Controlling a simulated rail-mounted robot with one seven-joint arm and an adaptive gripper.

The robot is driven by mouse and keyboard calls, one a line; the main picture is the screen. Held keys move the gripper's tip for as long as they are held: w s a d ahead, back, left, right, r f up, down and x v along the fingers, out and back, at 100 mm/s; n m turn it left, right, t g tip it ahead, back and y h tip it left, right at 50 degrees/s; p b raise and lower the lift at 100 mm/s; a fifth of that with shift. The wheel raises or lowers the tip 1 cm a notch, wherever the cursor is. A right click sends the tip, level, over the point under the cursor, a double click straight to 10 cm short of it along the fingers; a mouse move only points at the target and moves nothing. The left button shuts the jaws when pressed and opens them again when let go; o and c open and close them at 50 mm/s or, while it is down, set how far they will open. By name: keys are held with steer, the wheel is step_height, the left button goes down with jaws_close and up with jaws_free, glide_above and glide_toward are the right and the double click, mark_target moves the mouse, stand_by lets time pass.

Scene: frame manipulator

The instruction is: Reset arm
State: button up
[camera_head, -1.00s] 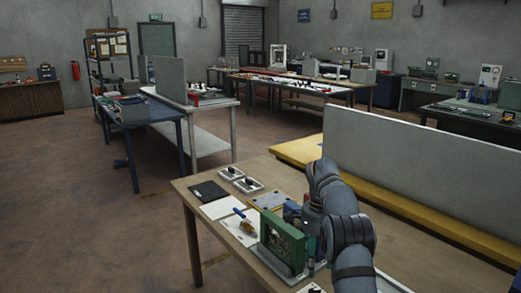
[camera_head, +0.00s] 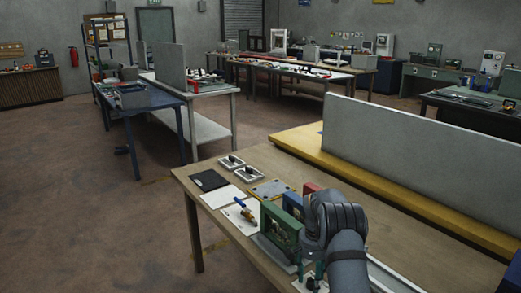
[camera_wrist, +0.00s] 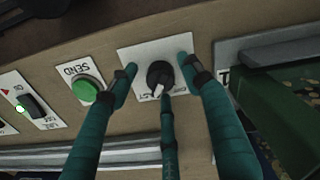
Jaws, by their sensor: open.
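In the wrist view, my gripper (camera_wrist: 157,75) is open, with its teal fingers spread around a black knob (camera_wrist: 160,74) on a white plate. The fingertips reach over the plate; I cannot tell whether they touch the knob. The gripper holds nothing that I can see. In the head view, my dark grey arm bends down over the near wooden table (camera_head: 420,225). Only bits of teal finger show below it, beside the green-framed unit (camera_head: 279,228).
A green button (camera_wrist: 87,90) labelled SEND and a black switch (camera_wrist: 33,106) sit left of the knob. Blue (camera_head: 293,204) and red (camera_head: 311,188) units stand close to my arm. A grey panel (camera_head: 420,145) stands behind the table. The table's right side looks clear.

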mark_target(312, 279)
steer(key=n+p, duration=0.1)
steer(key=n, duration=0.1)
steer(key=n+p, duration=0.3)
steer(key=n, duration=0.2)
steer(key=shift+r, duration=0.3)
step_height(312, 279, up, 5)
steer(key=shift+r+b, duration=0.15)
steer(key=shift+b, duration=0.45)
steer(key=shift+s+r, duration=0.1)
steer(key=shift+r, duration=0.05)
